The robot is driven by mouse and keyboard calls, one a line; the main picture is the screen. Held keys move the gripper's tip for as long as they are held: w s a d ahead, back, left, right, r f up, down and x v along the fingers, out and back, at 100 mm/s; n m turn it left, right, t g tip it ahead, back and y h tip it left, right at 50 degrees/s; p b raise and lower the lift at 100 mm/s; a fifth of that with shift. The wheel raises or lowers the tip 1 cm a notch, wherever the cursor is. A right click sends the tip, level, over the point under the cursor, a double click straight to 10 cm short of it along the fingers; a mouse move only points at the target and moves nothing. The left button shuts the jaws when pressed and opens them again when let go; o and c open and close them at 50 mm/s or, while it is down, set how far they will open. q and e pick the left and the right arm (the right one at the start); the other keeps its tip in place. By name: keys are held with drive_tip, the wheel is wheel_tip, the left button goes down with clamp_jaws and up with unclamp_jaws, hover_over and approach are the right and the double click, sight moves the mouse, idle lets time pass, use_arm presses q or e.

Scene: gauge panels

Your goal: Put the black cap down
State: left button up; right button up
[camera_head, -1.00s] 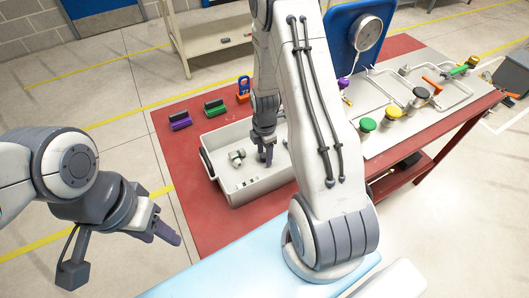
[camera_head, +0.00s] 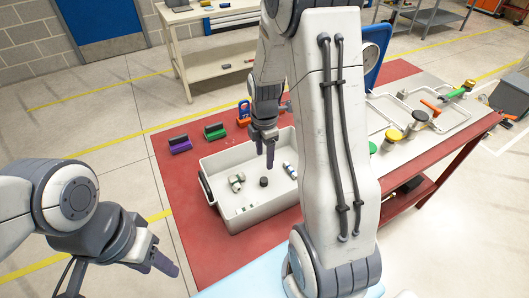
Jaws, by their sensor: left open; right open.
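The black cap (camera_head: 264,182) lies on the floor of the grey bin (camera_head: 252,217), near its middle. My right gripper (camera_head: 265,160) is open and empty just above the cap, apart from it, with its fingers pointing down over the bin. My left gripper (camera_head: 165,262) is open and empty, off to the left of the red table (camera_head: 180,200) and well away from the bin.
Metal fittings (camera_head: 236,183) lie in the bin left of the cap, and another fitting (camera_head: 289,170) lies to its right. A panel with valves (camera_head: 415,135) is at right.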

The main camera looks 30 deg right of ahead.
drive_tip(key=s+a+r+m, duration=0.2)
drive_tip(key=s+a+r, duration=0.15)
drive_tip(key=a, duration=0.45)
drive_tip(key=s+a+r+m, duration=0.25)
drive_tip(key=a+r, duration=0.25)
drive_tip(key=a, duration=0.3)
drive_tip(key=s+a+r+m, duration=0.1)
drive_tip(key=s+a+m, duration=0.1)
drive_tip(key=s, duration=0.5)
drive_tip(key=s+a+r+m+y, duration=0.1)
drive_tip(key=s+a+m, duration=0.2)
drive_tip(key=s+a, duration=0.2)
drive_tip(key=shift+s+a+r+m, duration=0.3)
drive_tip(key=shift+s+r+m, duration=0.1)
drive_tip(key=shift+s, duration=0.8)
